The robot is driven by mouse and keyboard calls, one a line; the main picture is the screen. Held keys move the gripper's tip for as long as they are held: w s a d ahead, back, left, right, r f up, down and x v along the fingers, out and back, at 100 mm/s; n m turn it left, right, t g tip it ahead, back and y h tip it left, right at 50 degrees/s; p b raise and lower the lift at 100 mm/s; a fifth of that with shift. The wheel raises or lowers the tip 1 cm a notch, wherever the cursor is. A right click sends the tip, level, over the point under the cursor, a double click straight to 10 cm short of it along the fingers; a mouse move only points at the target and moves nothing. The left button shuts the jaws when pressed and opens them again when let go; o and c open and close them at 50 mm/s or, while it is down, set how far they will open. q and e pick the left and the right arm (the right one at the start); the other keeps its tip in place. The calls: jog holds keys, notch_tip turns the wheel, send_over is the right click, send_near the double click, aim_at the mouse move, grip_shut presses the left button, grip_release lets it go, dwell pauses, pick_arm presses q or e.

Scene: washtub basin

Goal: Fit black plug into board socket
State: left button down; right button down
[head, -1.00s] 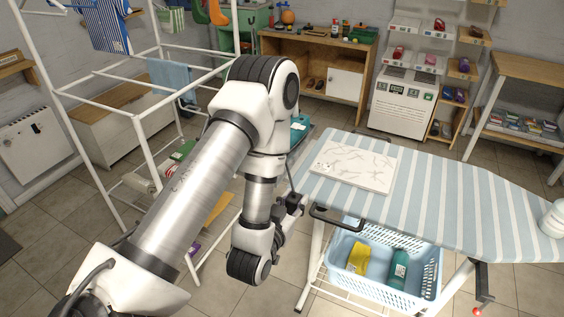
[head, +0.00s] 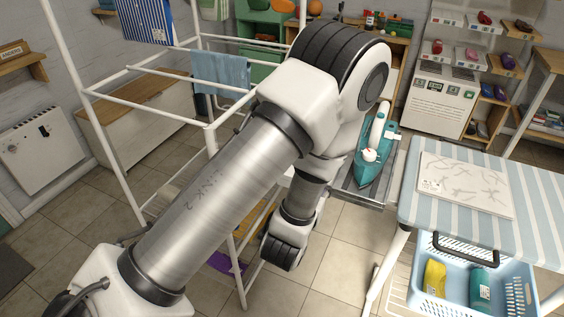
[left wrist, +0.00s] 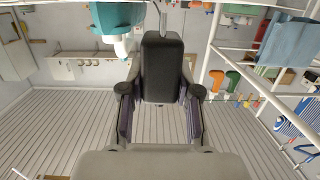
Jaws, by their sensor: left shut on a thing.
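In the left wrist view, my left gripper (left wrist: 161,92) is shut on the black plug (left wrist: 162,62), a dark block held between its two fingers. A thin cord runs up from the plug. In the head view my left arm covers the middle, and its fingers and the plug are hidden behind it. The striped ironing board (head: 542,211) is at the right, apart from my arm. I cannot make out a socket on it. A teal and white iron (head: 367,170) stands on a grey rest beside the board and also shows in the left wrist view (left wrist: 116,17). My right gripper is not in view.
A white printed panel (head: 465,183) lies on the board. A light-blue basket (head: 512,290) with yellow and teal items sits below. A white drying rack (head: 155,62) with a blue towel (head: 222,72) stands left of my arm. Tiled floor is open between rack and board.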

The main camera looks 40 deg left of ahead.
pick_arm(q)
jog(key=shift+w+d, duration=0.15)
jog(key=shift+d, duration=0.15)
jog(key=shift+w+d+r, duration=0.15)
jog(key=shift+d+r, duration=0.1)
jog(key=w+a, duration=0.3)
jog(key=w+a+p, duration=0.1)
jog(key=w+a, duration=0.2)
jog(key=a, duration=0.1)
jog(key=w+a+f+p, duration=0.1)
jog(key=w+a, duration=0.3)
jog(key=shift+a+f, duration=0.1)
jog(key=shift+a, duration=0.15)
jog(key=f, duration=0.3)
jog(key=shift+w+a+f, duration=0.1)
jog(key=shift+a+f, duration=0.15)
jog(key=shift+f, duration=0.15)
jog(key=shift+f, duration=0.1)
jog(key=c, duration=0.8)
grip_release()
